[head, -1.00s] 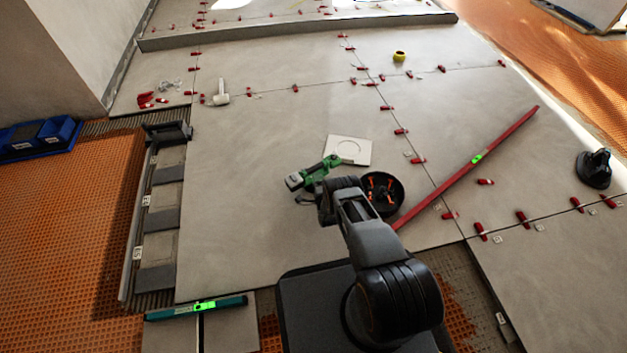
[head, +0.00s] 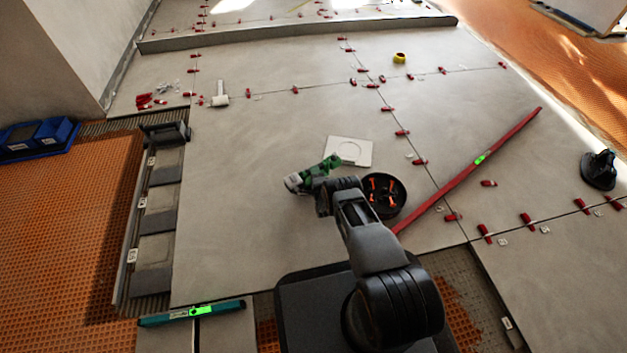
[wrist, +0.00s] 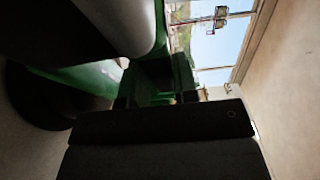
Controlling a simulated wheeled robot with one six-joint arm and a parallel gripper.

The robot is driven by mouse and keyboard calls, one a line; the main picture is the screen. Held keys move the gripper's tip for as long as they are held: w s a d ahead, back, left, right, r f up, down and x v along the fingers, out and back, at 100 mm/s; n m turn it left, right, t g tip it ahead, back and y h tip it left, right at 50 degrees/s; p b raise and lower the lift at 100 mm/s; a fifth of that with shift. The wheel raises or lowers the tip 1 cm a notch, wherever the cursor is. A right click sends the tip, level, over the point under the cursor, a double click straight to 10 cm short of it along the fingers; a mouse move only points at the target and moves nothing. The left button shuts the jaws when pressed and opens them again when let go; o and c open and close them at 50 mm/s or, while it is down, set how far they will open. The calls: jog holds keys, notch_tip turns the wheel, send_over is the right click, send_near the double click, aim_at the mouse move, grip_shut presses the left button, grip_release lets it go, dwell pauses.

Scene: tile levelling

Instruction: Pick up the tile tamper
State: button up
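The green, black and pale grey power tool, which I take for the tile tamper (head: 316,172), is at my gripper (head: 322,192) above the large grey tile near the centre of the head view. In the wrist view its green body (wrist: 160,82) lies right against the dark gripper parts (wrist: 160,125), and a pale grey part fills the upper left. My gripper appears shut on it; the fingertips are mostly hidden by my wrist and the tool. A dark round shape shows at the left of the wrist view.
A black bucket (head: 384,195) with orange pieces stands just right of my gripper. A white square plate (head: 348,151) lies behind it. A long red level (head: 470,168), a white-headed mallet (head: 219,96), a black suction cup (head: 599,169) and red wedges lie around. The tile to the left is clear.

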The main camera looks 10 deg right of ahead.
grip_shut()
dwell(0.8)
jog(key=shift+r, duration=0.15)
